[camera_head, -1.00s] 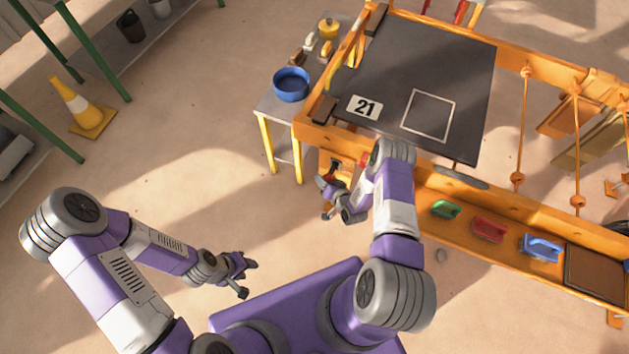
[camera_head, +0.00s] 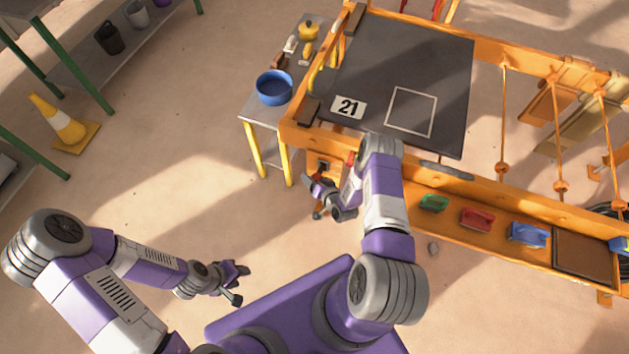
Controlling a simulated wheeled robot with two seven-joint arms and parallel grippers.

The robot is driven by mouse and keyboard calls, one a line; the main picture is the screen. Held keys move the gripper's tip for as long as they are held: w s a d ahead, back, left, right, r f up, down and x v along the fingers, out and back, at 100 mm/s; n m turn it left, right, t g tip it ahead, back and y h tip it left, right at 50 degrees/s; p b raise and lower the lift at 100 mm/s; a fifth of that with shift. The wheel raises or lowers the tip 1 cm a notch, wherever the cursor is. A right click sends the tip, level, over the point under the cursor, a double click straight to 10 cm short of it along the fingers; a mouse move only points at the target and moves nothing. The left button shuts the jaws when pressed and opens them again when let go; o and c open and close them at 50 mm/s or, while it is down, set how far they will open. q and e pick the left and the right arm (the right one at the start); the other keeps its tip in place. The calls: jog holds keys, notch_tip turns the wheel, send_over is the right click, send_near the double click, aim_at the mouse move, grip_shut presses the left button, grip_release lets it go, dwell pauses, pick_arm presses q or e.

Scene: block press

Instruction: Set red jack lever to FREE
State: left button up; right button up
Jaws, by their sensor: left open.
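A small red part (camera_head: 350,158), which may be the red jack lever, shows at the near left end of the orange press frame. My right arm partly hides it, and its setting and any FREE marking cannot be read. A dark fitting (camera_head: 322,167) sits just left of it on the frame. My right gripper (camera_head: 313,196) is just below this fitting, with its fingers apart and nothing seen between them. I cannot tell whether it touches the frame. My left gripper (camera_head: 240,284) is open and empty over bare floor, well away from the press.
A dark plate (camera_head: 435,70) marked 21 lies on the orange frame. Green (camera_head: 433,203), red (camera_head: 477,219) and blue (camera_head: 528,234) handled blocks sit along the front ledge. A side table (camera_head: 246,109) holds a blue bowl (camera_head: 274,88). A cone (camera_head: 62,122) stands left; floor between is clear.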

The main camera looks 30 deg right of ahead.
jog(key=shift+w+d+r, duration=0.3)
jog(key=shift+d, duration=0.1)
jog(key=p+v, duration=0.2)
jog(key=v, duration=0.5)
jog(key=shift+s+a+f, duration=0.2)
jog(key=shift+s+a, duration=0.1)
jog(key=shift+s, duration=0.2)
